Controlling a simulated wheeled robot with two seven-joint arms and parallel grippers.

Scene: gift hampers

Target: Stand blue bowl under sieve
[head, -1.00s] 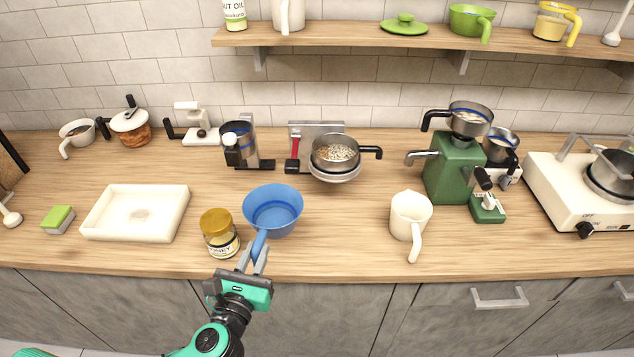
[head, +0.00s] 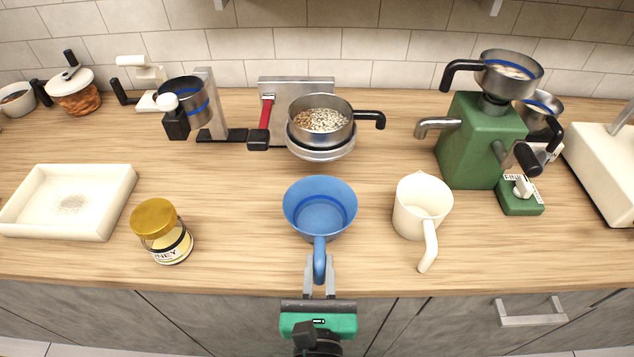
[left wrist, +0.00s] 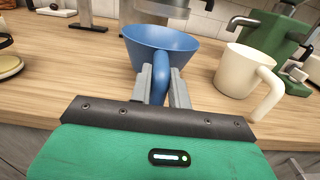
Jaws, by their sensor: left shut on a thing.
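The blue bowl (head: 320,190), a handled bowl, is upright near the counter's front edge. It also shows in the left wrist view (left wrist: 160,42). My left gripper (head: 319,276) is shut on its handle from the front; in the left wrist view the fingers (left wrist: 162,88) flank the handle. I cannot tell whether the bowl touches the counter. What looks like the sieve (head: 321,104), a round steel pan of pale grains with a black handle, sits straight behind the bowl, above a round metal base (head: 322,150). My right gripper is not in view.
A cream jug (head: 421,205) stands close to the right of the bowl. A honey jar (head: 162,232) and a white tray (head: 120,205) are to the left. A green grinder (head: 478,145) is at the right. A stand with a red lever (head: 266,115) is beside the sieve. Clear counter lies left of the bowl.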

